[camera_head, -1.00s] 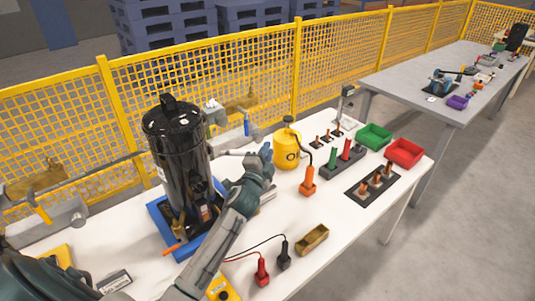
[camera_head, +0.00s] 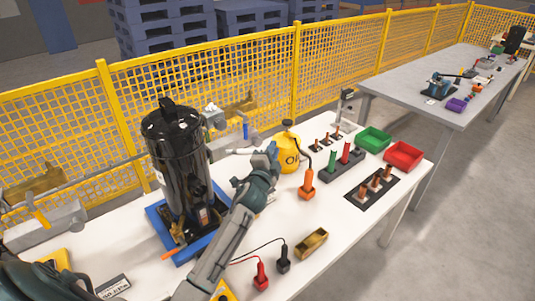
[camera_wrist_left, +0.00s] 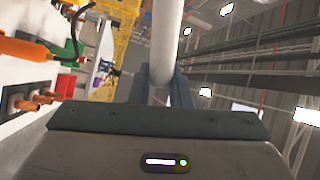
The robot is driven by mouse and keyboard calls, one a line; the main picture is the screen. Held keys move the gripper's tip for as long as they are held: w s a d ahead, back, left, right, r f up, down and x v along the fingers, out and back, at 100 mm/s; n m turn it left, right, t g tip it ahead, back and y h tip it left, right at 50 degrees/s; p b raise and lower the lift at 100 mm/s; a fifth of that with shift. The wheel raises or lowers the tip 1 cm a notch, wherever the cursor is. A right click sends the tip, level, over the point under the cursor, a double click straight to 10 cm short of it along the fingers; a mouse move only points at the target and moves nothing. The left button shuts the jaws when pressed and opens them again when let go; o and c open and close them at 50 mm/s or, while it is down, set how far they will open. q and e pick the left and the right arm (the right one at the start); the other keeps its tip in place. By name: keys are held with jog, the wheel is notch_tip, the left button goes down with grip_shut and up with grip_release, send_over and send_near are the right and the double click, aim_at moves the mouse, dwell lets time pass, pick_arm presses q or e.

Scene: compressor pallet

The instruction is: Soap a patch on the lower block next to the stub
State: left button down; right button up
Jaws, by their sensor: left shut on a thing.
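The black compressor cylinder (camera_head: 180,160) stands upright in a blue tray (camera_head: 160,228) on the white table, with brass and dark fittings at its foot. A grey pipe with a blue-handled valve (camera_head: 246,131) runs behind it. My left gripper (camera_head: 270,157) is shut on a pale, rod-like tool (camera_head: 242,152), whose free end points left toward the cylinder, seemingly apart from it. In the left wrist view the tool (camera_wrist_left: 165,40) is a pale shaft between the fingers; its working end is out of sight. I cannot make out the lower block or stub clearly. My right gripper is not in view.
A yellow oil can (camera_head: 289,156) stands close behind my left gripper. An orange tool (camera_head: 307,187), red and black probes, a brass tray (camera_head: 311,241), a dark rack (camera_head: 372,187), and green and red bins (camera_head: 404,154) lie to the right. Yellow mesh fence stands behind.

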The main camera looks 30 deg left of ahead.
pick_arm(q)
jog(key=s, duration=0.1)
jog(key=s+a, duration=0.1)
jog(key=s, duration=0.1)
jog(key=shift+a, duration=0.25)
dwell(1.4)
jog(key=s+d+p, duration=0.1)
jog(key=s+d, duration=0.1)
jog(key=d, duration=0.3)
jog(key=shift+s+d, duration=0.15)
jog(key=shift+d, duration=0.2)
jog(key=shift+p, duration=0.3)
